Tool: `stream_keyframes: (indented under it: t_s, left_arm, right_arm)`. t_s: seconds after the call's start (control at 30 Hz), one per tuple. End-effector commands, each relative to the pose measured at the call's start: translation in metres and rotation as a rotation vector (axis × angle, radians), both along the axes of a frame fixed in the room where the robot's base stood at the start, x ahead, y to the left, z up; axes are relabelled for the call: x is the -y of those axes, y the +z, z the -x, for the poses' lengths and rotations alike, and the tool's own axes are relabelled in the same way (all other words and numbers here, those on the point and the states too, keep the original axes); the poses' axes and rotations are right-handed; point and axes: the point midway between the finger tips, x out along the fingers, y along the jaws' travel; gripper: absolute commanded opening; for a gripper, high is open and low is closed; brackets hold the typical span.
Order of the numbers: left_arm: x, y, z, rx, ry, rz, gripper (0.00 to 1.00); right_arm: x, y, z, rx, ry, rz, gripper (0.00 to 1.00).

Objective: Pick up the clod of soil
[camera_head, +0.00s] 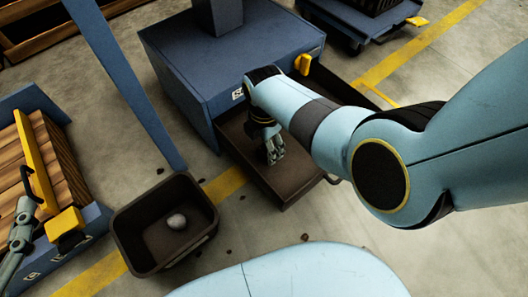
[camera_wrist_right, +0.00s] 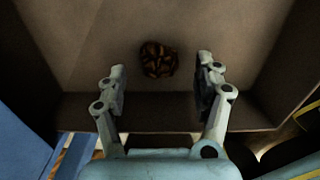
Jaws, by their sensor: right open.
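The clod of soil (camera_wrist_right: 158,60) is a dark brown, rough lump on the floor of the brown tray (camera_wrist_right: 75,50) in the right wrist view. My right gripper (camera_wrist_right: 161,88) is open and empty, with one finger to each side of the clod in the picture; the clod lies ahead of the fingertips, apart from them. In the head view my right gripper (camera_head: 274,156) reaches down into the tray (camera_head: 305,178), and I cannot make out the clod there. My left gripper (camera_head: 22,218) shows partly at the left edge beside a wooden crate, its jaws unclear.
A black bin (camera_head: 130,228) holding a grey stone (camera_head: 177,221) stands on the floor, left of the tray. The blue machine (camera_head: 190,68) rises behind the tray. A slanted blue post (camera_head: 125,80) and wooden crate (camera_head: 62,150) stand left. Small crumbs dot the floor.

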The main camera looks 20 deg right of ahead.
Motion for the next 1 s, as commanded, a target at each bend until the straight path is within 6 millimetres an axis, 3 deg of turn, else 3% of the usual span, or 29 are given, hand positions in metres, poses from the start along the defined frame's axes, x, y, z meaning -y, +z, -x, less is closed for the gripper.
stream_keyframes:
  t_s: [0.3,0.7,1.0]
  left_arm:
    - [0.007,0.067,-0.033,0.291,-0.034,-0.001,0.40]
    - [0.018,0.154,-0.044,0.661,-0.081,-0.002,0.40]
    - [0.019,0.170,-0.042,0.729,-0.090,-0.003,0.40]
  right_arm:
    - [0.002,-0.014,0.001,-0.003,0.000,0.000,0.68]
    - [0.002,-0.030,0.001,-0.002,0.000,0.000,0.68]
    - [0.002,-0.031,0.000,0.000,0.000,0.000,0.68]
